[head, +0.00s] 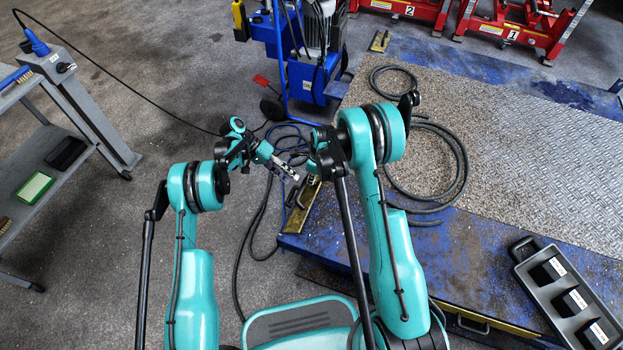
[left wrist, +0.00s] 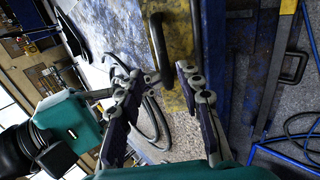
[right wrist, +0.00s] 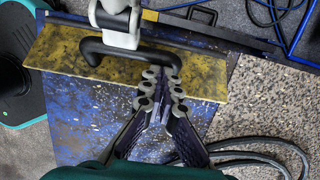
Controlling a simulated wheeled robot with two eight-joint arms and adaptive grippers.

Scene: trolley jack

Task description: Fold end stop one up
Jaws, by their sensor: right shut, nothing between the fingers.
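An end stop, a worn yellow plate (head: 302,208) with a black bar handle, lies along the near left edge of the blue platform. In the right wrist view the plate (right wrist: 75,50) looks flat, and the handle (right wrist: 110,51) stands on it. My right gripper (right wrist: 164,78) is shut and empty, its tips at the right end of the handle; contact is unclear. My left gripper (left wrist: 167,84) is open, with the yellow plate (left wrist: 178,40) and dark handle between and beyond its fingers. In the head view my left gripper (head: 290,174) and right gripper (head: 312,181) are close together, partly covering the handle.
A second yellow plate (head: 379,41) sits at the platform's far end. Black hoses (head: 455,165) lie on the platform, and a black tray (head: 570,300) stands at its near right. A blue machine (head: 310,65) is behind, a grey trolley (head: 50,150) at left. Cables cross the floor.

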